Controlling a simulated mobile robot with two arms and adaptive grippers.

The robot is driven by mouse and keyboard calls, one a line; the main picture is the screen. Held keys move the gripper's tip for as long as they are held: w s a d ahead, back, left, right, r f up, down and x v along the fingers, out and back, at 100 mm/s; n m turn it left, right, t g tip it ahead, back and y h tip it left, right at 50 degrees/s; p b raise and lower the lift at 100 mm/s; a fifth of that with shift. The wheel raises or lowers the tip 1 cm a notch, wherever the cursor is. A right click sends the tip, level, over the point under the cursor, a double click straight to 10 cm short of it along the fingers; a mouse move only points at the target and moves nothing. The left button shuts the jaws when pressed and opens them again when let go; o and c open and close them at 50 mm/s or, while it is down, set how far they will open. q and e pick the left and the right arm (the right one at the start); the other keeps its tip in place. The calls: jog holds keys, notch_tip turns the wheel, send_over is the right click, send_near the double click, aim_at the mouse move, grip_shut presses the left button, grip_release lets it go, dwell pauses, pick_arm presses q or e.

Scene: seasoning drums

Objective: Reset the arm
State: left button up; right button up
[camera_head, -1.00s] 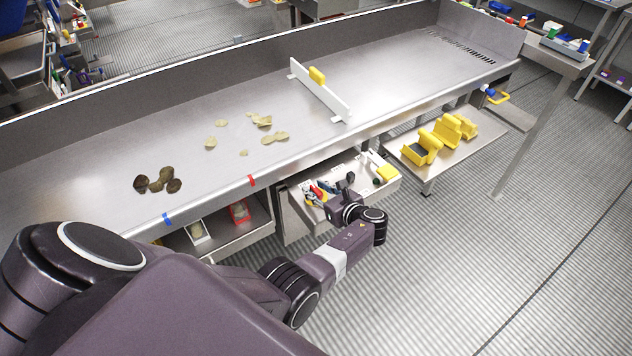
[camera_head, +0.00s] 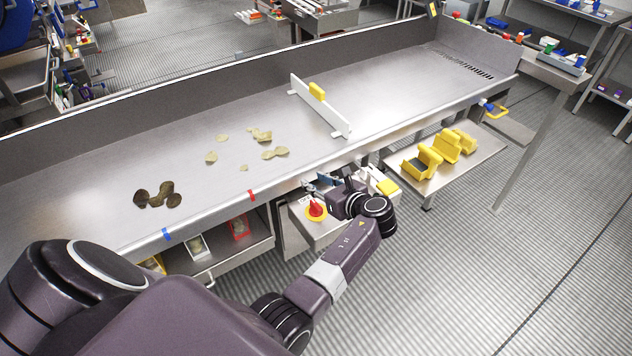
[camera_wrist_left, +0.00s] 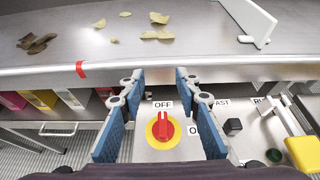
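My left gripper (camera_head: 320,182) is in front of the long metal table's edge, above the control box. In the left wrist view its two blue-padded fingers (camera_wrist_left: 160,95) are spread apart with nothing between them. A red rotary knob on a yellow round plate (camera_wrist_left: 160,130) shows between and beyond the fingers, apart from them. The knob also shows in the head view (camera_head: 316,208), just below the gripper. The knob's handle points toward the OFF label (camera_wrist_left: 163,106). My right gripper is not in view.
The metal table (camera_head: 110,170) carries dark chips (camera_head: 158,194), pale chips (camera_head: 262,136) and a white divider (camera_head: 322,108). Below it are a shelf with small bins (camera_head: 239,227) and a side shelf (camera_head: 458,170) with yellow pieces. A small black knob (camera_wrist_left: 233,126) is right of the fingers. Floor at right is clear.

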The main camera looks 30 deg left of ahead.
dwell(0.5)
pick_arm(q)
jog(key=s+d+f+n+g+h, duration=0.1)
jog(key=s+d+f+n+h, duration=0.2)
jog(key=s+n, duration=0.45)
jog(key=s+d+f+n+h, duration=0.1)
jog(key=s+f+n+h, duration=0.35)
jog(key=s, duration=0.65)
jog(key=s+d+r+n+h, duration=0.2)
jog(key=s+d+n+h, duration=0.15)
jog(key=s+d, duration=0.35)
jog(key=s+d+r+n+h, duration=0.2)
jog(key=s+d+n, duration=0.3)
jog(key=s+d, duration=0.25)
notch_tip(320, 180, down, 30)
jog(key=s+g+b, duration=0.2)
jog(key=b, duration=0.1)
jog(key=s+a+f+b, duration=0.1)
jog(key=s+a+f, duration=0.1)
jog(key=s+f, duration=0.6)
jog(key=s+a+f+g, duration=0.1)
jog(key=s+a+f, duration=0.1)
jog(key=s+f, duration=0.7)
jog(key=shift+f+b, duration=0.4)
